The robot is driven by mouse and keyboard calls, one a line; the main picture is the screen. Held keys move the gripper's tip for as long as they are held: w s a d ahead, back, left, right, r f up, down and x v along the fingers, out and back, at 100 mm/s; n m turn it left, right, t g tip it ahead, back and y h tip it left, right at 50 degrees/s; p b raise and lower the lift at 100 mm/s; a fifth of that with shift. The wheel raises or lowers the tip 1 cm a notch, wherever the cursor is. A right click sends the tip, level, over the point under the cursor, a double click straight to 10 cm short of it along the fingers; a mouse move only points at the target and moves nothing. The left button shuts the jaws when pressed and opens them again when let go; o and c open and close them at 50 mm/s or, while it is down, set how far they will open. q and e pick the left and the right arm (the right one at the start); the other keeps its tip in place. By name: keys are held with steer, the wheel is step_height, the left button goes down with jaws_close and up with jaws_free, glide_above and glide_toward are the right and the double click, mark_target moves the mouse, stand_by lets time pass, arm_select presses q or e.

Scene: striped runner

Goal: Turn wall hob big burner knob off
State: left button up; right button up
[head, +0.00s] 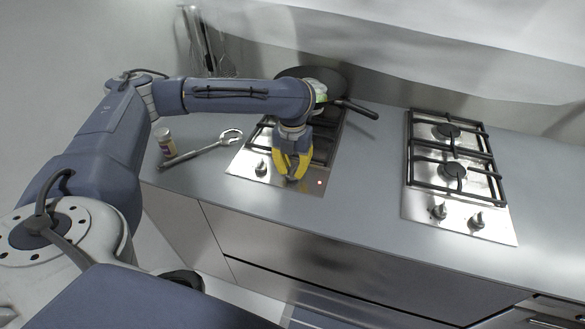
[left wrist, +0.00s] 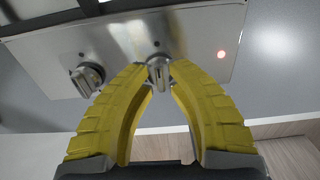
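The left hob (head: 247,165) is a steel plate with black grates and two knobs along its front. My left gripper (head: 292,179) has yellow fingers and points down at the hob's front strip. In the left wrist view its fingertips (left wrist: 160,70) are close together on both sides of the right-hand metal knob (left wrist: 159,77), seemingly touching it. The head view hides this knob behind the fingers. The left-hand knob (head: 261,168) stands free; it also shows in the left wrist view (left wrist: 88,78). A red light (head: 319,182) glows right of the gripped knob. My right gripper is not in view.
A dark pan (head: 335,79) sits at the back of the left hob, its handle pointing right. A wrench-like tool (head: 205,147) and a small jar (head: 165,142) lie left. A second hob (head: 408,200) is at right, with clear counter (head: 370,165) between.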

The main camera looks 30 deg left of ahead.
mark_target(292, 170)
arm_select(q)
steer(key=shift+o, duration=1.4)
steer(key=shift+r, duration=0.1)
step_height(292, 170, up, 12)
